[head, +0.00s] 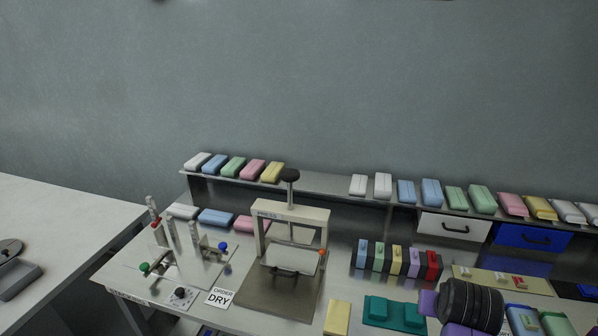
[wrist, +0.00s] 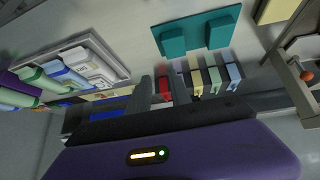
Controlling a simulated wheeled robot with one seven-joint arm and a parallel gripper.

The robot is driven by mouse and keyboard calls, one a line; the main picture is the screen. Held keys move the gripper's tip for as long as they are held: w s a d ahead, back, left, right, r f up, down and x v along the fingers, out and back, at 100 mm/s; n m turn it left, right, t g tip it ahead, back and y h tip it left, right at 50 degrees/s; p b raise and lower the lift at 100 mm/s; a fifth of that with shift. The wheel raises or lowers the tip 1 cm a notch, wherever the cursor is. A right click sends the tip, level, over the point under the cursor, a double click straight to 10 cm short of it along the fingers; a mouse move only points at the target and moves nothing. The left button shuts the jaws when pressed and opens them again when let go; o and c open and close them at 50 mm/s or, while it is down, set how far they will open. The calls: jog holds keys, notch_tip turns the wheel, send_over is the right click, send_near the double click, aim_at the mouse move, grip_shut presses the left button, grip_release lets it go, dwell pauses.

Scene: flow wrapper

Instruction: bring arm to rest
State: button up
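My gripper (wrist: 162,86) shows in the wrist view with its two grey fingers apart and nothing held between them. A row of small coloured packs lies beyond the fingertips, and a red pack (wrist: 165,78) shows in the gap. In the head view, black and purple parts of my arm (head: 470,303) are at the lower right, over the front right of the bench. The fingers cannot be made out in the head view.
A press (head: 290,214) stands mid-bench. A teal holder (head: 394,314) and coloured packs (head: 394,259) are left of my arm. A tray (wrist: 122,66) of packs lies left in the wrist view. A shelf (head: 330,185) with soap-like blocks runs behind. Above the shelf is clear.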

jog(key=d+r+n+t+h, duration=0.1)
jog(key=d+r+t+h, duration=0.1)
jog(key=d+r+t, duration=0.15)
jog(key=s+a+r+n+t+y, duration=0.1)
jog(key=s+a+r+n+t, duration=0.25)
jog(key=s+r+t, duration=0.2)
jog(key=s+a+f+y, duration=0.1)
jog(key=s+a, duration=0.3)
jog(key=s, duration=0.8)
jog(key=s+a+f+y, duration=0.1)
jog(key=s+a, duration=0.3)
jog(key=s, duration=0.8)
jog(key=s+a+f+y, duration=0.1)
jog(key=s+a, duration=0.3)
jog(key=s, duration=0.7)
jog(key=shift+s+g+y+b, duration=0.35)
jog(key=shift+s+g+y, duration=0.05)
jog(key=shift+y, duration=0.2)
jog(key=shift+m, duration=0.25)
